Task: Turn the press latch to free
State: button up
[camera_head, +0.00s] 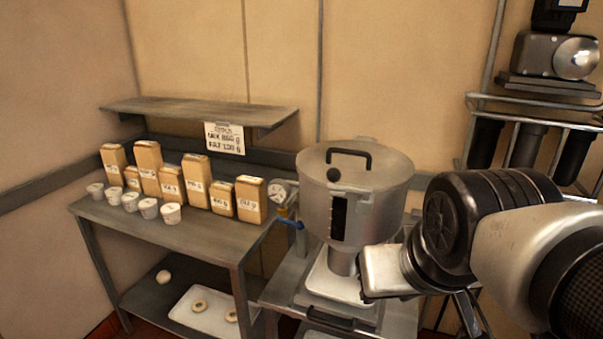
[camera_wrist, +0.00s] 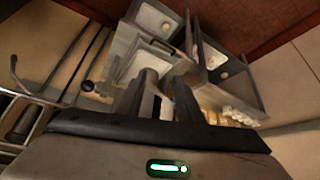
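The lidded steel vessel (camera_head: 356,190) stands on a metal stand left of my gripper, with a black bar handle (camera_head: 350,153), a black round knob (camera_head: 334,174) and a dark slot (camera_head: 338,216) in its front. I cannot tell which part is the press latch. A blue lever (camera_head: 291,223) sits at its left side. The wrist view shows a black ball knob (camera_wrist: 88,86) beside a pale tray. My gripper (camera_head: 467,312) is right of the vessel and apart from it, partly hidden by its own housing. In the wrist view my gripper's dark fingers (camera_wrist: 168,104) look spread, with nothing seen held.
A metal table (camera_head: 190,235) at left carries several labelled packets (camera_head: 196,181) and white cups (camera_head: 149,208). A shelf (camera_head: 190,108) hangs above it. A lower tray (camera_head: 203,315) holds round pieces. A wire rack (camera_head: 540,108) with dark cylinders is at upper right.

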jog(key=w+d+f+t+b, duration=0.1)
jog(key=w+d+t+b, duration=0.1)
jog(key=w+t+b, duration=0.7)
jog(key=n+t+y+b, duration=0.2)
jog(key=n+t+y, duration=0.1)
jog(key=n, duration=0.1)
send_near(336, 176)
jog(key=w+p, duration=0.1)
jog(key=p, duration=0.1)
jog(key=w+p, duration=0.1)
jog(key=p, duration=0.1)
jog(key=w+p, duration=0.2)
jog(key=shift+a+r, duration=0.2)
jog(key=shift+a, duration=0.05)
jog(key=w, duration=0.3)
jog(key=w+a, duration=0.1)
jog(key=w, duration=0.3)
jog(key=w+a, duration=0.1)
jog(key=w, duration=0.3)
jog(key=shift+w+f+p, duration=0.25)
jog(key=shift+p, duration=0.1)
grip_shut()
